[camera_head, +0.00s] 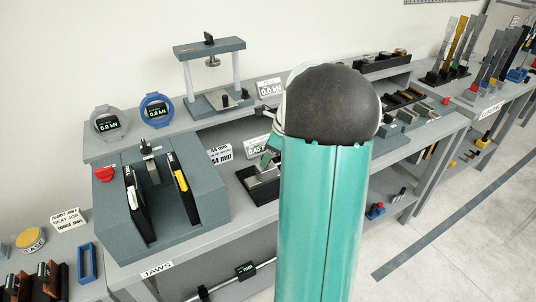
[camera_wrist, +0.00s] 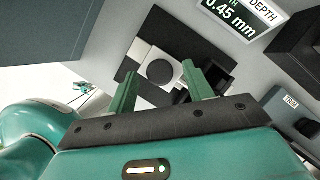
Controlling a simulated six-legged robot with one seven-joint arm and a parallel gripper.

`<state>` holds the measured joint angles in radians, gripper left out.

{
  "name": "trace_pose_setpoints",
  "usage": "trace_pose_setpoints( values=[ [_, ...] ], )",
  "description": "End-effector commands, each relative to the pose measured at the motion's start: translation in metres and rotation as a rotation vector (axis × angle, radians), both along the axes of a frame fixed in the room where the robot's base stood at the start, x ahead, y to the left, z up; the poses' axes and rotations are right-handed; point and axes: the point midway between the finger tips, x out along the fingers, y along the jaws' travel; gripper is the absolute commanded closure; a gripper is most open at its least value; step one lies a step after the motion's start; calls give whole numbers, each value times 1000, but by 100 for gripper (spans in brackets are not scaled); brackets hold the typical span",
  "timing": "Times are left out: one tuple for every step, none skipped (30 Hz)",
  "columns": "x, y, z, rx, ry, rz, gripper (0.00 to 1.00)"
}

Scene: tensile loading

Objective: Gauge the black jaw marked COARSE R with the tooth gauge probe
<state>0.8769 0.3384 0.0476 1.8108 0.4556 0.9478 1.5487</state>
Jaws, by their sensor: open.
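Two black jaws stand in the slots of a grey block (camera_head: 205,190) on the left bench: one jaw (camera_head: 136,204) with a white mark, the other jaw (camera_head: 184,188) with a yellow mark. I cannot read which is COARSE R. A block with a round black top (camera_wrist: 159,72), probably the tooth gauge probe, sits in a dark tray (camera_head: 262,196) beside a DEPTH display (camera_wrist: 234,15) reading 0.45 mm. My gripper (camera_wrist: 158,80) is open, its two green fingers appearing on either side of that block. Contact cannot be told. In the head view my arm hides most of the gripper.
A grey press frame (camera_head: 209,44) and two round 0.0 kN gauges, one grey (camera_head: 109,123) and one blue (camera_head: 156,110), stand on the raised shelf behind. A red knob (camera_head: 104,173) is on the block's left. Black and grey holders fill the bench to the right.

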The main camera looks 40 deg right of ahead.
Motion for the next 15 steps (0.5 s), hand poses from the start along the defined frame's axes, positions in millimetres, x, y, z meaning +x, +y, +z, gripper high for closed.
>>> trace_pose_setpoints(
  values=[
    [-1, -1, 6, -3, -2, 0, 49],
    [-3, -2, 9, -4, -2, -1, 49],
    [-4, -3, 15, -4, -2, -1, 49],
    [-6, -4, 20, -4, -3, 0, 49],
    [-8, -5, 26, -4, -3, 0, 49],
    [-11, -7, 34, -5, -4, 0, 49],
    [-13, -8, 40, -6, -3, 0, 49],
    [-16, -9, 46, -5, -3, 0, 49],
    [-18, -11, 54, -6, -3, 0, 49],
    [-21, -12, 61, -6, -3, 0, 49],
    [-23, -14, 67, -6, -3, 0, 49],
    [-26, -15, 75, -5, -3, 0, 49],
    [-28, -16, 81, -6, -3, 0, 49],
    [-31, -18, 87, -5, -3, 0, 49],
    [-34, -19, 94, -6, -3, 0, 49]
  ],
)
